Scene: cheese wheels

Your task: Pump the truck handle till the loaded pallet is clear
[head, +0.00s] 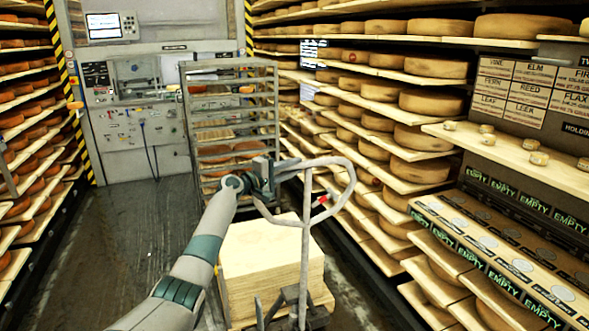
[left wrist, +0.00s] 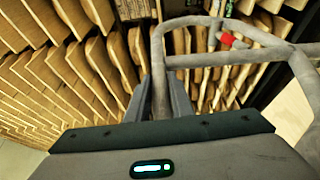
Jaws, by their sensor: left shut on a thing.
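The truck handle (head: 350,180) is a worn grey loop on an upright shaft, with a small red part (head: 323,199) on its right side. My left gripper (head: 264,182) is shut on the left side of the loop. In the left wrist view, the handle's grey bar (left wrist: 161,70) passes between the fingers (left wrist: 163,100). The shaft runs down to the truck's dark base (head: 292,308) at the bottom edge. Behind it stands a pale stack of boards (head: 262,255), the load. The pallet under it is mostly hidden, so its clearance from the floor cannot be told. My right gripper is not in view.
A metal rack (head: 233,72) stands just behind the load. Shelves of cheese wheels (head: 425,102) line the right side, close to the handle, and more shelves (head: 28,135) line the left. A control panel (head: 135,110) is at the back. The floor at left (head: 110,230) is clear.

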